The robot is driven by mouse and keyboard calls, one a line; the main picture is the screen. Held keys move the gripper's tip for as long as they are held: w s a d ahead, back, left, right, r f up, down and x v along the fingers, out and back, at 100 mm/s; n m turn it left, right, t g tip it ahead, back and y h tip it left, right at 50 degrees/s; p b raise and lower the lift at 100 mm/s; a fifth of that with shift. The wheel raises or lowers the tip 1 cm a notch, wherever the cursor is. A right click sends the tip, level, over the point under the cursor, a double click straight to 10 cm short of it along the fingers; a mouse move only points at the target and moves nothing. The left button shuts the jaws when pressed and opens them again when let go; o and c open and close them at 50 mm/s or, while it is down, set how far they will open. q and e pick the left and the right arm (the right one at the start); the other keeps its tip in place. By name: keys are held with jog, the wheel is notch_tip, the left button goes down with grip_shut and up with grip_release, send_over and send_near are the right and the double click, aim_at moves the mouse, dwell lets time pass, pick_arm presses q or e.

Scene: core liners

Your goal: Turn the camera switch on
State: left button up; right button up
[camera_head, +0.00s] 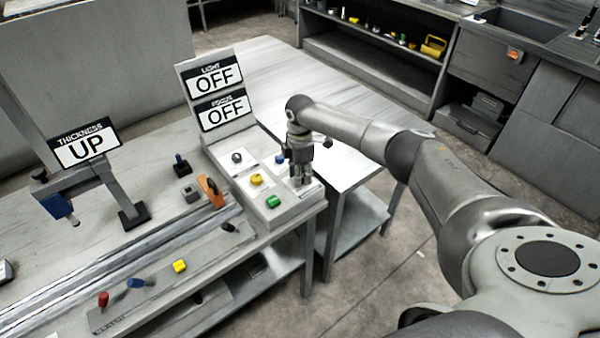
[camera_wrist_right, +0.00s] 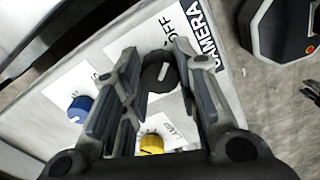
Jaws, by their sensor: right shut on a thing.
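The camera switch (camera_wrist_right: 158,72) is a round black knob with a pale pointer line, on a light plate marked "CAMERA" and "OFF" in the right wrist view. My right gripper (camera_wrist_right: 157,72) has its two fingers on either side of this knob and is shut on it. In the head view my right gripper (camera_head: 302,182) points down at the right side of the control panel (camera_head: 240,142), and its fingers hide the knob there. The switch's exact pointer direction is hard to read. My left gripper is not in view.
A blue knob (camera_head: 280,158) and a yellow knob (camera_head: 256,180) sit close to my right gripper, with a green one (camera_head: 273,201) at the panel's front. Signs above read "LIGHT OFF" (camera_head: 214,79) and "FOCUS OFF" (camera_head: 222,110). A "THICKNESS UP" sign (camera_head: 86,147) stands left.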

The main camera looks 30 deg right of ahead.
jog(key=m+p, duration=0.2)
jog(key=m, duration=0.2)
jog(key=shift+r+m+p, duration=0.15)
jog(key=shift+m+p, duration=0.15)
jog(key=m+p, duration=0.2)
jog(key=m, duration=0.2)
jog(key=shift+m, duration=0.3)
jog(key=m+p, duration=0.2)
jog(key=m, duration=0.2)
jog(key=shift+m+p, duration=0.5)
jog(key=shift+m, duration=1.5)
jog(key=shift+w, duration=0.1)
jog(key=o, duration=1)
notch_tip(320, 180, up, 12)
jog(key=shift+f, duration=0.1)
